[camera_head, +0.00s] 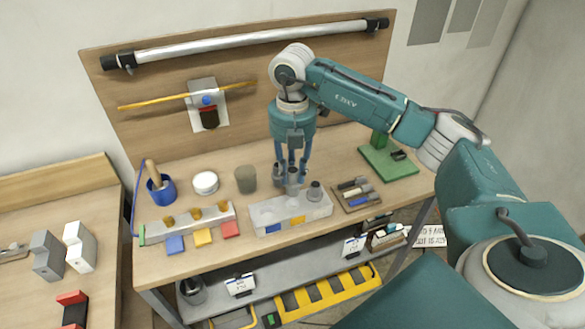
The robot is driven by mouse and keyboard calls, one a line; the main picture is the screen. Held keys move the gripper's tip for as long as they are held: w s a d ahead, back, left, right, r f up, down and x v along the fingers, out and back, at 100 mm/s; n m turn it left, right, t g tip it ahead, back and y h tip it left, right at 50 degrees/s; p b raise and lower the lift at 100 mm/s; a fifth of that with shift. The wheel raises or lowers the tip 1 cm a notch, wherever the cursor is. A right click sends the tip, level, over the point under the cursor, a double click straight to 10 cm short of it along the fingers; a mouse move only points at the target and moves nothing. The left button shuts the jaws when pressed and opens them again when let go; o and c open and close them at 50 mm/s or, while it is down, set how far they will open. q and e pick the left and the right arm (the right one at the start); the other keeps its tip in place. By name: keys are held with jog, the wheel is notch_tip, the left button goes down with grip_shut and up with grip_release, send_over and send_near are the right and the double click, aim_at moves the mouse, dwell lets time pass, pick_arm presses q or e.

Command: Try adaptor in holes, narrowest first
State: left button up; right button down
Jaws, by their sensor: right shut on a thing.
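My right gripper (291,167) points straight down over the workbench and is shut on a small grey adaptor (292,181). The adaptor is at the top of a light grey block (276,212) with a blue and a yellow mark on its front. I cannot tell whether it is inside a hole or just above one. Another grey stepped piece (315,191) stands at the block's right end. A similar grey piece (277,172) shows just left of the gripper, partly behind it. The block's holes are hidden or too small to make out. My left gripper is out of view.
Left of the block stands a rack (188,222) with brass-coloured pieces and blue, yellow and red tags. A blue cup (161,190), a white round tub (205,183) and a grey-green cylinder (245,179) stand behind. A tool tray (355,193) lies close on the right.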

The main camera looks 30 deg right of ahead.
aim_at(292, 191)
notch_tip(292, 191, down, 2)
jog(key=shift+f+b, duration=0.15)
jog(key=shift+b, duration=0.4)
jog(key=shift+f+b, duration=0.45)
jog(key=shift+f, duration=0.2)
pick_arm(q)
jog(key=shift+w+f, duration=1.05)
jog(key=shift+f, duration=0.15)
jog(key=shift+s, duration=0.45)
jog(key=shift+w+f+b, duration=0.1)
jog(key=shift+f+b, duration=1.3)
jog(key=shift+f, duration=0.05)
pick_arm(e)
jog(key=shift+f, duration=2.05)
jog(key=c, duration=1.4)
grip_release()
jog(key=shift+o, duration=0.2)
jog(key=shift+r, duration=0.1)
notch_tip(292, 191, up, 12)
jog(key=shift+f, duration=0.1)
